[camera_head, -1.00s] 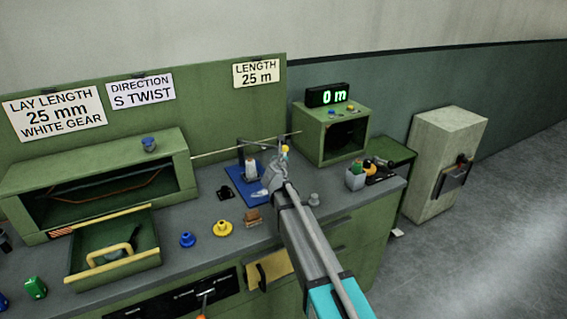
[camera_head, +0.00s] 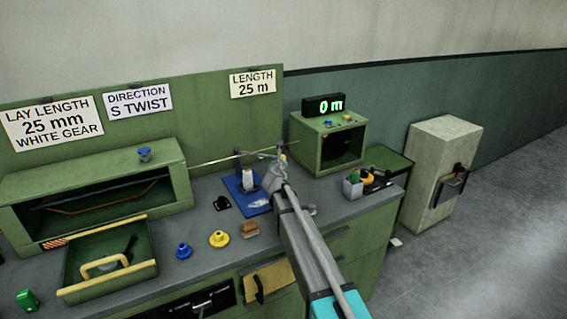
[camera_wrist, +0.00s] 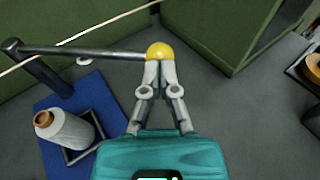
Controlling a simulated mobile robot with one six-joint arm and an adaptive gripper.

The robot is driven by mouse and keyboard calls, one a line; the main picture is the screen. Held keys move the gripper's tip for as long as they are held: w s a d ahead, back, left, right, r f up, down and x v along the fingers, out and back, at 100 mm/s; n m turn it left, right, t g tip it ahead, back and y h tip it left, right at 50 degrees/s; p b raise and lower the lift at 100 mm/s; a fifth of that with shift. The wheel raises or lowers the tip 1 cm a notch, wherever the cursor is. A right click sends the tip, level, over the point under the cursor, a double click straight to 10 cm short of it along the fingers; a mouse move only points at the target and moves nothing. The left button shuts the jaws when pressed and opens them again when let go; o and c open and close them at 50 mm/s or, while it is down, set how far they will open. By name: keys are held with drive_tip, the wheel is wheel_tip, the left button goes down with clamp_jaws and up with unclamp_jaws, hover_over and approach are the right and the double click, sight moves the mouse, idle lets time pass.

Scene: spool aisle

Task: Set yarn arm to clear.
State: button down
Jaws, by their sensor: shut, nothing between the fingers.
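The yarn arm (camera_wrist: 95,51) is a dark rod reaching sideways from a dark post (camera_wrist: 45,80) at the blue plate, with a yellow ball (camera_wrist: 159,51) at its end. In the head view the ball (camera_head: 283,157) shows just above my gripper (camera_head: 280,167). My gripper (camera_wrist: 158,70) is shut and empty. Its fingertips are right at the near side of the ball and look to touch it. A grey yarn spool (camera_wrist: 68,128) stands on the blue plate (camera_wrist: 112,108). A pale strand (camera_head: 215,160) runs past the arm towards the green box.
The green box (camera_head: 302,131) with a "0 m" display (camera_head: 323,105) stands close behind the gripper. A cup of small items (camera_head: 352,187) is to the right.

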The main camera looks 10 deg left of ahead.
drive_tip(key=w+d, duration=0.1)
drive_tip(key=w, duration=0.6)
drive_tip(key=shift+w+d, duration=0.15)
drive_tip(key=shift+d, duration=0.05)
drive_tip(key=s+d+r+p, duration=0.1)
drive_tip(key=s+d, duration=0.1)
drive_tip(key=s, duration=0.4)
drive_tip(key=s+d+r+p, duration=0.1)
drive_tip(key=s+d, duration=0.2)
drive_tip(key=s, duration=0.3)
drive_tip(key=shift+s+r+p, duration=0.3)
drive_tip(key=shift+s+p, duration=0.05)
drive_tip(key=shift+s, duration=0.05)
drive_tip(key=shift+d, duration=0.1)
